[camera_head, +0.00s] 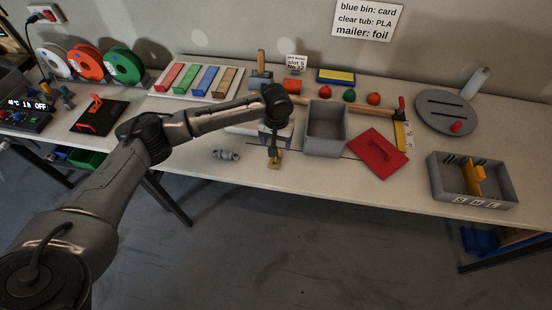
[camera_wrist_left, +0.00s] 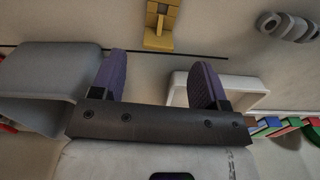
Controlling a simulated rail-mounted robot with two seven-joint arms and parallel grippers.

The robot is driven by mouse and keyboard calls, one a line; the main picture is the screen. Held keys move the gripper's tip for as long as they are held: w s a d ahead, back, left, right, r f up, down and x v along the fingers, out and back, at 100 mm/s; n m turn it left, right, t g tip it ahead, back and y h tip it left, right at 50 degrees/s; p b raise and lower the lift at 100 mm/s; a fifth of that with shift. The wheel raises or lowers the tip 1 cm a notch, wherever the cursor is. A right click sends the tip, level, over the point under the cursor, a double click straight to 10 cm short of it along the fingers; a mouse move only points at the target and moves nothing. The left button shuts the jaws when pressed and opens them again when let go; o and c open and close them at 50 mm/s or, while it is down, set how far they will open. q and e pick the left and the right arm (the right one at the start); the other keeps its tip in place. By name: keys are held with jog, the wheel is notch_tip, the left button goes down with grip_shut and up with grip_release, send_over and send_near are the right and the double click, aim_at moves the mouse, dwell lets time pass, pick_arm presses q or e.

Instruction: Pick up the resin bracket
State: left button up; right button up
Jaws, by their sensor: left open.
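A small amber-yellow part, which looks like the resin bracket (camera_head: 276,162), lies on the workbench near its front edge. It also shows at the top of the left wrist view (camera_wrist_left: 160,28), ahead of the fingers and partly cut off by the frame. My left gripper (camera_head: 273,151) is just above and behind the part in the head view. In the left wrist view the two purple finger pads (camera_wrist_left: 160,78) stand wide apart with nothing between them. My right gripper is not in view.
A grey spring-like part (camera_head: 226,154) lies left of the bracket. A white tray (camera_wrist_left: 250,83) is close to the fingers. A divided grey box (camera_head: 491,203) stands far right.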

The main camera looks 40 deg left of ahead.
aim_at(275, 159)
pick_arm(q)
jog(key=shift+d+f+b, duration=0.15)
jog(key=shift+f+b, duration=0.65)
jog(key=shift+f, duration=2.25)
jog(key=shift+c, duration=0.5)
jog(key=c, duration=0.9)
